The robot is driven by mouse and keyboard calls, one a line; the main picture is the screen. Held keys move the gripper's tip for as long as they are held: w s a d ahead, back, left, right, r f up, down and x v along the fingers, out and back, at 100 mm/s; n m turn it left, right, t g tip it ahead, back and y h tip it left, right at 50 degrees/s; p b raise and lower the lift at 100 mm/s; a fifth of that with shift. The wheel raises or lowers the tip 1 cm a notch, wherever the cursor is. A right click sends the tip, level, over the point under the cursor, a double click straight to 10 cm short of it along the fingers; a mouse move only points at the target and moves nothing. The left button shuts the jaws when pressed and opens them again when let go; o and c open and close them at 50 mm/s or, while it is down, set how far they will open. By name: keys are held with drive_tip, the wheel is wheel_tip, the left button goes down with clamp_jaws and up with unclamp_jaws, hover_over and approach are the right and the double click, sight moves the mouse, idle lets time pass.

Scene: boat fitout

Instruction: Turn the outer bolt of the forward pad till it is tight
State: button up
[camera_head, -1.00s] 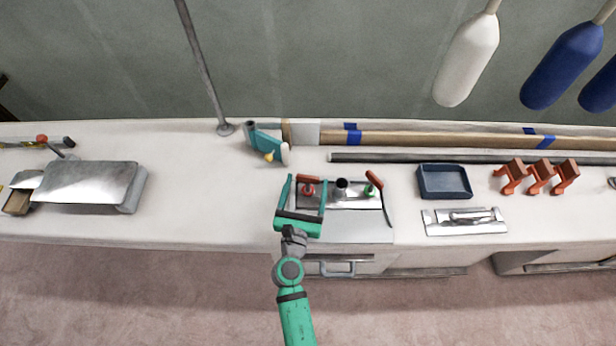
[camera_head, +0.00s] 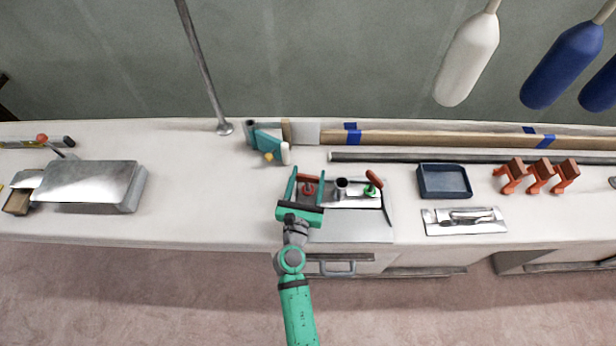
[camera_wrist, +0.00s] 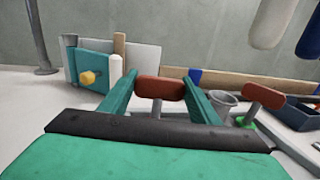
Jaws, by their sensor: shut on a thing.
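A metal plate (camera_head: 356,196) on the counter carries two bolts with red-brown T-handles and a grey tube (camera_head: 341,187) between them. The left bolt (camera_head: 308,189) has a red collar; the right bolt (camera_head: 371,190) has a green one. I cannot tell which is the outer bolt. My gripper (camera_head: 307,174) is shut on the left bolt's handle. In the wrist view the handle (camera_wrist: 160,88) lies crosswise between my fingers, its shaft upright below; the shaft's lower end is hidden. The right bolt's handle (camera_wrist: 264,96) is apart, right of my gripper.
A teal clamp-like block (camera_head: 266,143) with a yellow knob stands behind and left. A long dark bar (camera_head: 410,158) lies behind the plate. A blue tray (camera_head: 444,181) and orange brackets (camera_head: 540,175) stand right. Bare counter (camera_head: 200,190) lies left of my gripper.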

drive_tip(key=shift+m+h, duration=0.3)
drive_tip(key=shift+h, duration=0.1)
drive_tip(key=m+g+h, duration=0.1)
drive_tip(key=m+h, duration=0.1)
drive_tip(key=h, duration=0.1)
drive_tip(key=m+g+h, duration=0.2)
drive_tip(key=h, duration=0.1)
drive_tip(key=shift+w+a+r, duration=0.1)
drive_tip(key=shift+r+m+g+h, duration=0.1)
drive_tip(key=shift+m+g+h, duration=1.9)
drive_tip(key=shift+h, duration=0.2)
drive_tip(key=o, duration=1)
drive_tip(key=shift+o, duration=0.2)
